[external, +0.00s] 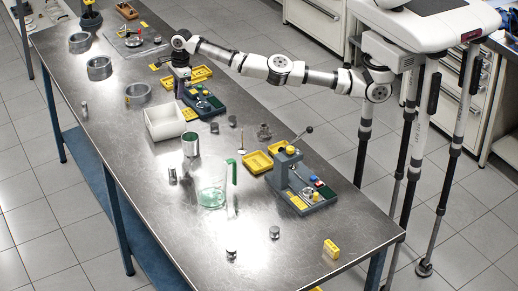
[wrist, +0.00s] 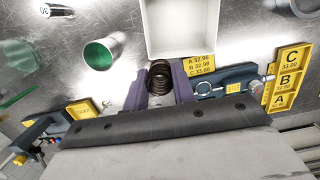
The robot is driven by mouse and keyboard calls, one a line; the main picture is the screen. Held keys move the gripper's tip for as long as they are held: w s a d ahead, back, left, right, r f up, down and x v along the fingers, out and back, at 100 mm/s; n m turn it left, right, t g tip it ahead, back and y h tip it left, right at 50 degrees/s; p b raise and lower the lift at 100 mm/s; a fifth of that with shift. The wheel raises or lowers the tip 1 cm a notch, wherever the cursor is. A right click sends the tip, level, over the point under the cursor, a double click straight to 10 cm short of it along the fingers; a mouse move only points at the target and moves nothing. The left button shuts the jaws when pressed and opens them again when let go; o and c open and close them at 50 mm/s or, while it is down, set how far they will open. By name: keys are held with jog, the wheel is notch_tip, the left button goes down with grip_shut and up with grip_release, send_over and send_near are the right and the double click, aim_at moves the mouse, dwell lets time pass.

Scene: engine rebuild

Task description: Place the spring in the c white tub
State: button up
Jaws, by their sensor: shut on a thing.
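My gripper (wrist: 159,84) is shut on a dark coil spring (wrist: 160,73), which sits between its two purple-grey fingers in the wrist view. The white tub (wrist: 182,48) is just beyond the fingertips there, open and empty in the part that shows. In the external view my gripper (external: 181,88) points down behind the white tub (external: 166,134), over the back part of the table. The spring cannot be made out there. I see no letter on the tub itself.
A yellow label (wrist: 199,65) lists A, B and C beside the tub. A yellow tray (wrist: 287,78) marked C, B, A lies to the right. A green-lined can (external: 190,146), a glass beaker (external: 212,191) and a lever fixture (external: 297,182) stand nearby. The table's front left is mostly clear.

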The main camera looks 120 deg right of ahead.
jog(key=shift+m, duration=0.3)
jog(key=f, duration=0.1)
jog(key=d+f, duration=0.1)
jog(key=s+f, duration=0.1)
jog(key=shift+s+d+f, duration=0.1)
jog(key=shift+d+f, duration=0.15)
jog(key=shift+d, duration=0.1)
jog(key=shift+f+p, duration=0.5)
jog(key=shift+f, duration=1.85)
jog(key=shift+f, duration=0.1)
jog(key=o, duration=1)
jog(key=shift+c, duration=0.2)
notch_tip(320, 180, up, 12)
jog(key=s+b, duration=0.1)
jog(key=shift+s, duration=0.25)
